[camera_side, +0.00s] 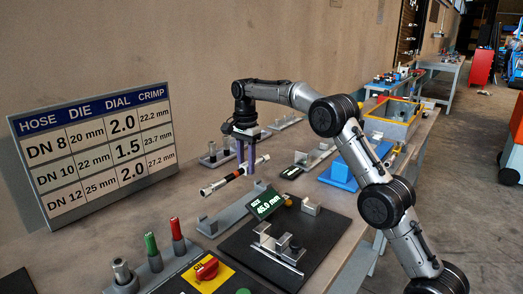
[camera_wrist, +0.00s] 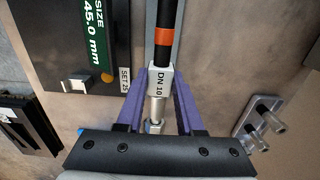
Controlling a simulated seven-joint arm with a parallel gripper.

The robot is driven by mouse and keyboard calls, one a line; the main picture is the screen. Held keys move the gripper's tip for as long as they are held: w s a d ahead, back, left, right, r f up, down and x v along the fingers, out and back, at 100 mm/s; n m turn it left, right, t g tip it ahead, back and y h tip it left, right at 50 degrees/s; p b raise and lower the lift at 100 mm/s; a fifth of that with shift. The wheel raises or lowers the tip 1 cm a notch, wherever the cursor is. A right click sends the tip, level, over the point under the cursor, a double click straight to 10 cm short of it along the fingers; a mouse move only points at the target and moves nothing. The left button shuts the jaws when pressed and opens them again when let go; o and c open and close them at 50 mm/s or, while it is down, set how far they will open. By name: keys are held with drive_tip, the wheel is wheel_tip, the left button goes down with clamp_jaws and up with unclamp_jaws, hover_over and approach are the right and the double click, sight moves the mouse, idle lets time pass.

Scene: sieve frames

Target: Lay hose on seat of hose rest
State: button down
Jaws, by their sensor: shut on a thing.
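The hose (camera_side: 232,176) is a short black length with an orange band and pale metal end fittings. My gripper (camera_side: 246,168), with purple fingers, is shut around one of its fittings. In the wrist view the hose (camera_wrist: 164,52) runs up from between the fingers of my gripper (camera_wrist: 160,98), and its fitting reads DN 10. A long grey bar with raised ends, which looks like the hose rest (camera_side: 230,213), lies on the bench below the hose. In the side view the hose appears above it and apart from it. The gap's height is hard to judge.
A black plate (camera_side: 270,270) with metal blocks and a green 45.0 mm sign (camera_side: 265,203) is right of the rest. A stand with coloured pins (camera_side: 151,243) is in front. A hose chart board (camera_side: 95,140) stands at left. Another metal bracket (camera_side: 316,157) is farther back.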

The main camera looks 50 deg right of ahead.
drive_tip(key=shift+w+a+f, duration=0.1)
drive_tip(key=shift+a+f, duration=0.05)
drive_tip(key=shift+f, duration=0.45)
drive_tip(key=shift+w+a+f, duration=0.1)
drive_tip(key=shift+f, duration=0.5)
drive_tip(key=shift+f, duration=0.1)
hover_over(241, 203)
drive_tip(key=s, duration=0.1)
drive_tip(key=shift+s+d+f, duration=0.1)
drive_tip(key=shift+d+f, duration=0.1)
drive_tip(key=shift+f, duration=1)
drive_tip(key=shift+s+d+f, duration=0.1)
drive_tip(key=shift+d+f, duration=0.05)
drive_tip(key=shift+f, duration=1)
drive_tip(key=shift+f, duration=0.55)
drive_tip(key=shift+c, duration=2.4)
unclamp_jaws()
drive_tip(key=shift+f, duration=0.1)
